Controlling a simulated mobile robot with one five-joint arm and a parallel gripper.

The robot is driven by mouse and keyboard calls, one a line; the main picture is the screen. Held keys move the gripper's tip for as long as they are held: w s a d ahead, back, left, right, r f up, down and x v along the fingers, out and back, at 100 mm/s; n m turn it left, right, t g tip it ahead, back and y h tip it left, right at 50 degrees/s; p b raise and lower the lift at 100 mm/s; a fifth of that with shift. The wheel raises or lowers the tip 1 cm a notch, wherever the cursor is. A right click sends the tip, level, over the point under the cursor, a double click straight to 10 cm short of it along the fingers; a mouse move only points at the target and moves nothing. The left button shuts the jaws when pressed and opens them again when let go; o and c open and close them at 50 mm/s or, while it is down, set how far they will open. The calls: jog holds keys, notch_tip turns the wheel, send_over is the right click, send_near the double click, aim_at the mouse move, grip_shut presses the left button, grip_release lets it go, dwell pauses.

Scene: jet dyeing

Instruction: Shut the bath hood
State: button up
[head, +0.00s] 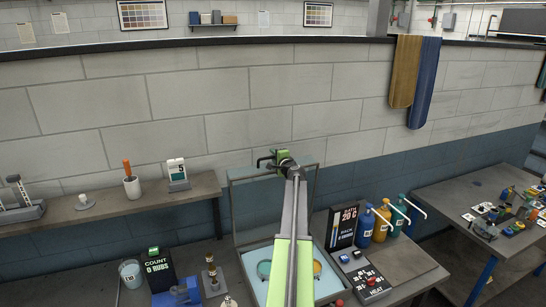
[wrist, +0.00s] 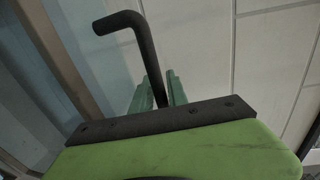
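The bath hood (head: 245,205) is a clear, framed panel standing raised at the back of the bath (head: 254,262). Its dark bent handle (head: 263,161) is at the hood's top edge. My gripper (head: 283,159) is at this handle, with my arm reaching over the bath. In the wrist view the handle (wrist: 147,55) runs down between the two green fingers of my gripper (wrist: 162,90). The bar nearly fills the gap between them. I cannot tell whether the fingers press on it. Two round windows, teal and orange, show in the bath, partly hidden by my arm.
A count box (head: 160,270) and a beaker (head: 131,273) stand left of the bath. A heat control box (head: 369,285), a display (head: 342,228) and coloured pump bottles (head: 381,222) stand right. A shelf (head: 110,207) runs along the wall at left.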

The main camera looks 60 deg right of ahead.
grip_shut()
dwell(1.1)
